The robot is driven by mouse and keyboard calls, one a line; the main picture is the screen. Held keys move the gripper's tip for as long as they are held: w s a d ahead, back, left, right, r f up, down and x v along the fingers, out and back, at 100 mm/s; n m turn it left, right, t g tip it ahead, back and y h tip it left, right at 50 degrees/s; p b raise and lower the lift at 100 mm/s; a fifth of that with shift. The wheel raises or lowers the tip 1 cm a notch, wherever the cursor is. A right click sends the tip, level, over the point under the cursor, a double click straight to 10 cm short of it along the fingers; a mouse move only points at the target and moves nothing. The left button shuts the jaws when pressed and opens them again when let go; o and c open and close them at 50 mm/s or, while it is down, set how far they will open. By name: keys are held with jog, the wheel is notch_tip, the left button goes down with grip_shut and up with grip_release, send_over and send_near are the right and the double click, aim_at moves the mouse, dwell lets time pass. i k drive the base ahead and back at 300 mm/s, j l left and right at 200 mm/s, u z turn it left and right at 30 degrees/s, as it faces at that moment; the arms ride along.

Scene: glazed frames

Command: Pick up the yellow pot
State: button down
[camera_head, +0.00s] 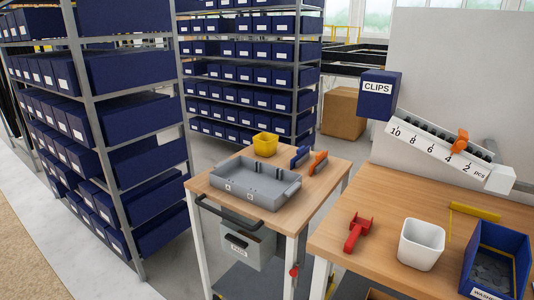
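The yellow pot (265,144) stands upright near the back edge of the small wooden cart top (208,184).
A grey tray (251,196) fills the cart's front. Blue (300,156) and orange (318,162) tools lie at its right. A workbench (359,262) holds a red tool (357,232), white pot (421,243) and blue bin (497,262). Shelving (81,90) stands left.

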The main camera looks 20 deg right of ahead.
aim_at(265, 145)
jog(key=i+j+z, duration=0.5)
jog(key=i+j, duration=0.25)
jog(key=i, duration=0.25)
jog(key=i+j+z, duration=0.5)
jog(key=i+j, duration=0.35)
jog(key=j, duration=0.3)
jog(key=i, duration=0.5)
